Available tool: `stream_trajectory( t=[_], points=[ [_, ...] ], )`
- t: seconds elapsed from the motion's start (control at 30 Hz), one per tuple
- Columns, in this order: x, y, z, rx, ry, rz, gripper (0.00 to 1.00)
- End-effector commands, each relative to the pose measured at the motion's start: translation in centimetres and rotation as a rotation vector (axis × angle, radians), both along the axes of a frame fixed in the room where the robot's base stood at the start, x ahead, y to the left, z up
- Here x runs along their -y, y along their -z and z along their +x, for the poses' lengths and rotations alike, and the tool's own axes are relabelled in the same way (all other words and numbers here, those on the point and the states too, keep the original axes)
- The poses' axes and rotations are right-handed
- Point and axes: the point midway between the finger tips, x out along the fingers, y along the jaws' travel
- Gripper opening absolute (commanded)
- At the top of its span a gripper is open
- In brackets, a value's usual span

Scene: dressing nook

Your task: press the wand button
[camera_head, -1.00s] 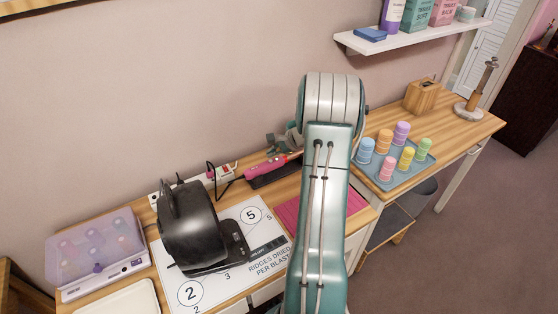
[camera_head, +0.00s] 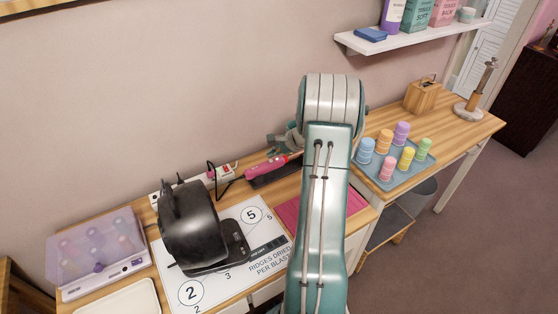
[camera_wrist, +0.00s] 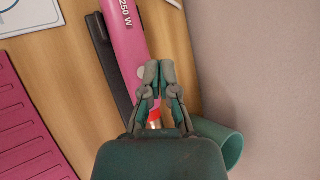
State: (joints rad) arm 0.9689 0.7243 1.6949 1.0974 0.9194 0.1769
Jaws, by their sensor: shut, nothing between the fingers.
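The pink wand (camera_head: 264,167) lies on the wooden table against the wall, left of my arm in the head view. In the wrist view the wand (camera_wrist: 124,32) shows "250 W" lettering and a red band at its lower end. A small pale round button (camera_wrist: 141,72) is on the wand, partly beside my fingertips. My gripper (camera_wrist: 160,70) is shut and empty, its fingertips over the wand's edge just right of the button. I cannot tell whether they touch the wand. In the head view my arm hides most of the gripper.
A dark tray (camera_wrist: 107,62) lies beside the wand, with a pink ridged mat (camera_wrist: 28,125) nearby. A teal cylinder (camera_wrist: 229,150) is close right of my gripper, near the wall. A black dryer (camera_head: 190,232) and a power strip (camera_head: 222,173) stand left.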

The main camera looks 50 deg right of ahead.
Motion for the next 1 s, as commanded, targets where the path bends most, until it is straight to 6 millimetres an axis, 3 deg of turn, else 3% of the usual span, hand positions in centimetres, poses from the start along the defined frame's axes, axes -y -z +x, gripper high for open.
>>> stream_trajectory(
  t=[1.0],
  points=[
    [-0.06, 0.97, -0.09, 0.0, 0.0, 0.0, 0.0]
  ],
)
